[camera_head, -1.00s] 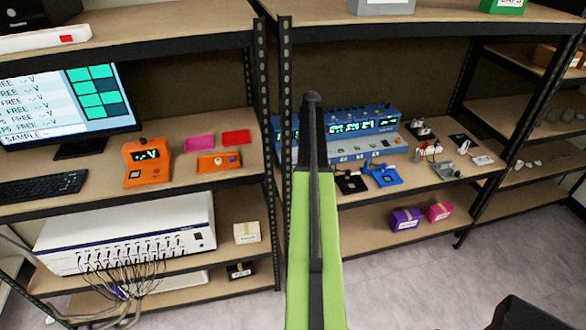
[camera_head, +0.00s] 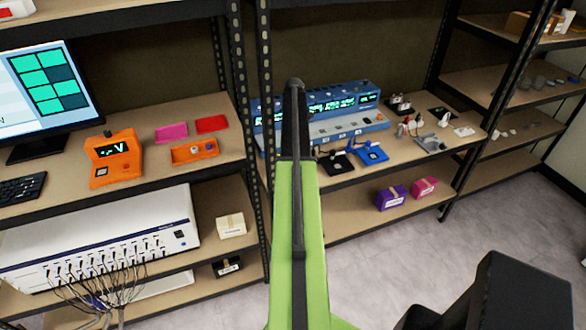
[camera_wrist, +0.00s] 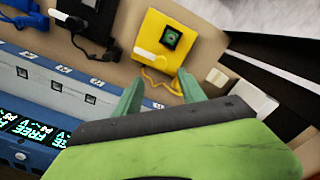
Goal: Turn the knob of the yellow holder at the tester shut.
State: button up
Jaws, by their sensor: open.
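The yellow holder (camera_wrist: 190,22) lies on the shelf in front of the tester and shows in the upper middle of the wrist view. It carries a dark square socket with a green chip (camera_wrist: 172,37) and a white lever-like part (camera_wrist: 150,58), probably its knob. A yellow cable runs from its edge. The blue tester (camera_head: 350,122) stands on the shelf, and shows at lower left in the wrist view (camera_wrist: 35,90). My arm hides the yellow holder in the head view.
A black holder (camera_head: 337,163) and a blue holder (camera_head: 371,154) lie beside the yellow one's place. Small white pieces lie at the wrist view's right. A shelf post (camera_head: 265,110) stands left of my arm. An orange meter (camera_head: 113,160) is on the left shelf.

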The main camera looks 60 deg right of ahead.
notch_tip(320, 180, down, 10)
jog(key=b, duration=0.8)
jog(key=shift+r, duration=0.1)
grip_shut()
